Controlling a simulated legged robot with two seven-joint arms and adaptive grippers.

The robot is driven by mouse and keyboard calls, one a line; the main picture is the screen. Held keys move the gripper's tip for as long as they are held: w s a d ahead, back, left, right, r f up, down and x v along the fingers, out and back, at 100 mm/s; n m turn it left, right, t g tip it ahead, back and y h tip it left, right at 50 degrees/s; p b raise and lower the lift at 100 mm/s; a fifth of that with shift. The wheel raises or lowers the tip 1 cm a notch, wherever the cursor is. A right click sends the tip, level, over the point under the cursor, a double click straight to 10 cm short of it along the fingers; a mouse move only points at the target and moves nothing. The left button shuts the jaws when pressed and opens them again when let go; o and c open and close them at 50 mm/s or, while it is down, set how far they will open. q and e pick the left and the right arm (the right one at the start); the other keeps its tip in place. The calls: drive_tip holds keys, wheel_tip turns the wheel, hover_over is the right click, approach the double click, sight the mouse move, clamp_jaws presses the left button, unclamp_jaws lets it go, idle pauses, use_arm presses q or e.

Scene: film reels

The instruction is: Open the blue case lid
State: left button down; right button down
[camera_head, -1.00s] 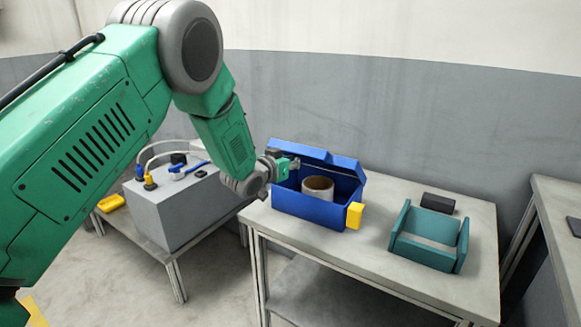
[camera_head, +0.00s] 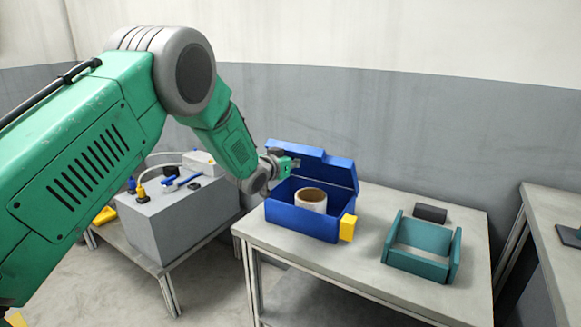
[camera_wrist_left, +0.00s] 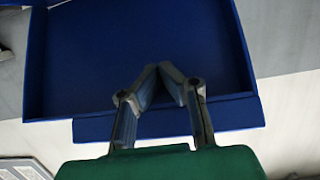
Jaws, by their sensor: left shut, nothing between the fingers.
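The blue case (camera_head: 302,221) stands on the grey table with its lid (camera_head: 330,170) raised at the back, so the inside shows. A pale reel (camera_head: 311,200) with a brown core sits in the case. A yellow block (camera_head: 348,228) is on the case's front right corner. My left gripper (camera_head: 293,164) is at the left end of the lid. In the left wrist view the shut, empty fingertips (camera_wrist_left: 170,70) lie over the blue inner face of the lid (camera_wrist_left: 100,50); I cannot tell whether they touch it. My right gripper is not in view.
A teal open holder (camera_head: 420,262) and a small dark block (camera_head: 431,214) are on the table's right side. A grey box (camera_head: 180,222) with cables stands on a lower table at left. Another table (camera_head: 550,215) is at the far right.

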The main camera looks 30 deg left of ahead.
sight(302, 162)
use_arm(q)
drive_tip(key=shift+w+r, duration=0.2)
drive_tip(key=shift+w, duration=0.3)
drive_tip(key=shift+w+d+r, duration=0.1)
drive_tip(key=shift+w, duration=1)
drive_tip(key=shift+w+r, duration=0.1)
drive_tip(key=shift+w, duration=1)
